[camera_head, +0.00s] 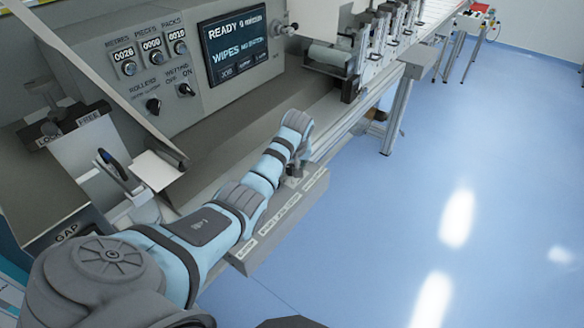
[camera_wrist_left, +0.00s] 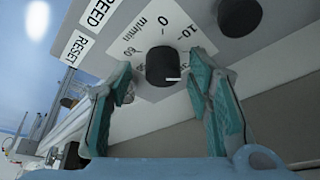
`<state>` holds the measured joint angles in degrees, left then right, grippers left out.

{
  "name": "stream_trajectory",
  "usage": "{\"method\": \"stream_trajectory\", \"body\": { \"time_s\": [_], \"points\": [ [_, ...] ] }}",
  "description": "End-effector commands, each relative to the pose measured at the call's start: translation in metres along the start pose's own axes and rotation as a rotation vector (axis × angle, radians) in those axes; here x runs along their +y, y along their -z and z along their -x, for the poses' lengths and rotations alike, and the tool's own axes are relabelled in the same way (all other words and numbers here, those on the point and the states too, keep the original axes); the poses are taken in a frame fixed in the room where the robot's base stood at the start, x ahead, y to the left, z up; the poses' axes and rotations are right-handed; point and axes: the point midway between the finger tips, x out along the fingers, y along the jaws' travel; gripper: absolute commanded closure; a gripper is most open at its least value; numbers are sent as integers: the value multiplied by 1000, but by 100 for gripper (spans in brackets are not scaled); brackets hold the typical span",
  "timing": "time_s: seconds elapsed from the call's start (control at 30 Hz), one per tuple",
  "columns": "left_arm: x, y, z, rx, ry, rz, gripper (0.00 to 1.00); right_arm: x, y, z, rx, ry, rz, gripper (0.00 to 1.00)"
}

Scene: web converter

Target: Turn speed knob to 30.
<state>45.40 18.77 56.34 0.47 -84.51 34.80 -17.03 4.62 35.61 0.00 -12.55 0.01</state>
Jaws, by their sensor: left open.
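The black speed knob (camera_wrist_left: 163,64) sits on a white dial plate (camera_wrist_left: 148,26) in the left wrist view. The dial shows 0 and 10 above the knob and "m/min" at upper left; its other numbers are partly hidden. A small white mark shows at the lower right of the knob's face; I cannot tell which number it points to. My left gripper (camera_wrist_left: 164,88) is open, its teal-padded fingers on either side of the knob, with no clear contact. In the head view the left gripper (camera_head: 295,172) is at the front control strip, where my arm hides the knob. My right gripper is not seen.
SPEED and RESET labels (camera_wrist_left: 75,47) lie left of the dial. The head view shows the upright panel with a screen (camera_head: 237,45) behind my arm and open blue floor at right.

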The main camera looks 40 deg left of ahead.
Motion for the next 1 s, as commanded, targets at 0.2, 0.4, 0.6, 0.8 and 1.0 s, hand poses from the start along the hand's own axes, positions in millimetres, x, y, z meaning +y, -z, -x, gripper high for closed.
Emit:
{"method": "stream_trajectory", "body": {
  "time_s": [0.2,0.4,0.6,0.8,1.0],
  "points": [
    [0,1,0,1,0,0,54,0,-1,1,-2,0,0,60],
    [-1,1,0,0,0,1,84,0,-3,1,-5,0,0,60],
    [-1,1,0,0,0,-1,100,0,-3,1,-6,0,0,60],
    [-1,1,2,0,-11,-28,100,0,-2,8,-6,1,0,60],
    [-2,2,4,0,-44,-112,100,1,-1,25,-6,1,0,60]
  ]
}}
